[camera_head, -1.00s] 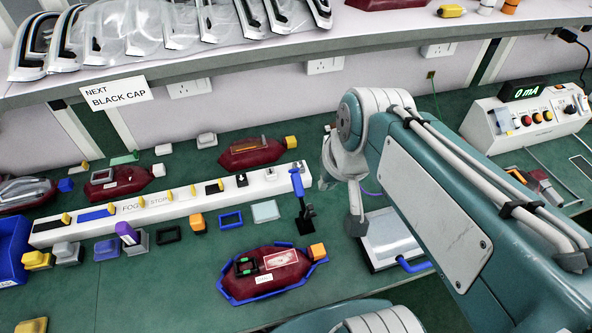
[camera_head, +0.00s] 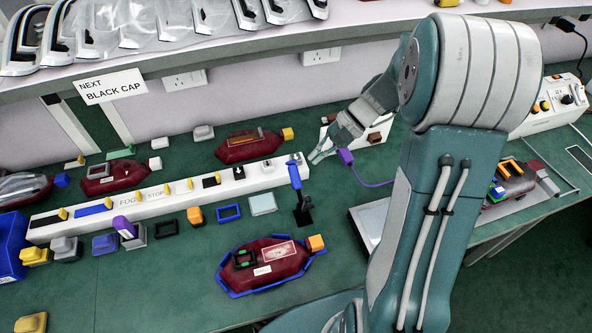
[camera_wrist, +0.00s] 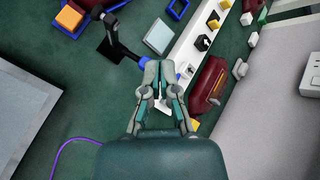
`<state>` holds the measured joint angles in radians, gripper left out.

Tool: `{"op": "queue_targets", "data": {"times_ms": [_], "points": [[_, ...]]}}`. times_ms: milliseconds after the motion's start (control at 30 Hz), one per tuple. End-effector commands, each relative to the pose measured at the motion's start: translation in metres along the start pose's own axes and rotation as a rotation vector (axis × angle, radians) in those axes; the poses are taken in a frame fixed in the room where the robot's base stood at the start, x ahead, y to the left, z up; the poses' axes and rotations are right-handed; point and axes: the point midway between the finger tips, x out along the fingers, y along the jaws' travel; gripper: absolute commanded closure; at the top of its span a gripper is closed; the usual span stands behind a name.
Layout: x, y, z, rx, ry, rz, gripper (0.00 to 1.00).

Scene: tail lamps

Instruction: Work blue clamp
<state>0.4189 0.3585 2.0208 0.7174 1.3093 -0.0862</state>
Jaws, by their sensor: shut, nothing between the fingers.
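My gripper (camera_head: 316,158) is shut and empty, slightly right of and above the handle's top in the head view. In the wrist view the shut fingertips (camera_wrist: 161,68) overlap the clamp's handle end, and the black clamp body (camera_wrist: 112,46) extends to the upper left. Most of the blue handle is hidden behind the fingers there; I cannot tell whether they touch it.
A red lamp (camera_head: 285,263) lies in a blue-edged holder in front of the clamp. A white strip (camera_head: 130,208) with yellow pegs runs left. A purple plug and cable (camera_head: 346,157) are right of my gripper. Another lamp (camera_head: 512,180) sits at right.

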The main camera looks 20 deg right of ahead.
Motion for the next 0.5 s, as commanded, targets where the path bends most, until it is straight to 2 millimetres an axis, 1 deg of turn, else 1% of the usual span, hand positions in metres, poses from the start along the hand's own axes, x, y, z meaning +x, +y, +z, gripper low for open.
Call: {"op": "queue_targets", "data": {"times_ms": [33, 300, 400, 500], "points": [[0.003, 0.005, -0.013, 0.038, -0.028, -0.037, 1.0], [0.016, 0.029, -0.074, 0.206, -0.15, -0.251, 1.0], [0.021, 0.04, -0.096, 0.262, -0.187, -0.334, 1.0], [0.025, 0.051, -0.112, 0.304, -0.214, -0.402, 1.0]]}}
